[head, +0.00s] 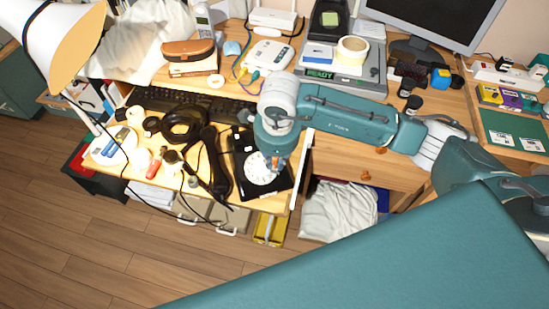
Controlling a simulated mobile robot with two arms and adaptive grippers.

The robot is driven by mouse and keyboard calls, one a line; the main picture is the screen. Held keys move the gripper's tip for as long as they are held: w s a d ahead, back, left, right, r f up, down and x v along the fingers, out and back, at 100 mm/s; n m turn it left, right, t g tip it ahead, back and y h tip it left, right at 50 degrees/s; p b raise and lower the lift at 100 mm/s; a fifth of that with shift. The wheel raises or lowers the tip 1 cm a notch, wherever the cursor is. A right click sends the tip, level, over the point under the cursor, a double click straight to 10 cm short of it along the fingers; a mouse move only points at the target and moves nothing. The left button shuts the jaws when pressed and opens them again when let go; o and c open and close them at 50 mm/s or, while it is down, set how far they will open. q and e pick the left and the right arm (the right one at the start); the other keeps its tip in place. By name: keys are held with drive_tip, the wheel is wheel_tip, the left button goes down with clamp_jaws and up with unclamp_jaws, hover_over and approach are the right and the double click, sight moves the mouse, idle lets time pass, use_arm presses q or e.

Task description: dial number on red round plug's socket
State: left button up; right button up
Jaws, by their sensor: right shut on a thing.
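A black phone (245,188) with a round white dial (259,174) lies at the front right of the cluttered desk part. My right gripper (274,163) points down over the dial's upper right edge. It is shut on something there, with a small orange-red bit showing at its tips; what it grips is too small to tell. A black handset (217,165) lies just left of the phone. A small red piece (154,168) lies farther left; I cannot tell whether it is a plug. No socket can be made out clearly. My left gripper is not in view.
A black keyboard (190,98) lies behind the phone. Black cables run over the desk's front edge. A white lamp (68,40) stands at the left. A white router (270,55), a grey device (340,78) and a monitor (435,18) stand at the back.

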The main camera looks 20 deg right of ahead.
drive_tip(key=shift+r, duration=0.1)
drive_tip(key=shift+w+a, duration=0.15)
drive_tip(key=w+a, duration=0.1)
drive_tip(key=w+a+r+b, duration=0.1)
drive_tip(key=w+a, duration=0.1)
drive_tip(key=shift+a+r, duration=0.2)
drive_tip(key=shift+a, duration=0.05)
drive_tip(key=shift+w+a+r, duration=0.3)
drive_tip(key=shift+a, duration=0.2)
use_arm(q)
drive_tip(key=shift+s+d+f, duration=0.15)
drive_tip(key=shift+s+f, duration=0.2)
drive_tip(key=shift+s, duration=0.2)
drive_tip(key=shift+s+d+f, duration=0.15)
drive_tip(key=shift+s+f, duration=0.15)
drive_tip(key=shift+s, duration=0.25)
drive_tip(key=shift+b, duration=0.3)
use_arm(e)
drive_tip(key=shift+w+f+b, duration=0.25)
drive_tip(key=shift+f+b, duration=0.45)
drive_tip(key=shift+b, duration=0.05)
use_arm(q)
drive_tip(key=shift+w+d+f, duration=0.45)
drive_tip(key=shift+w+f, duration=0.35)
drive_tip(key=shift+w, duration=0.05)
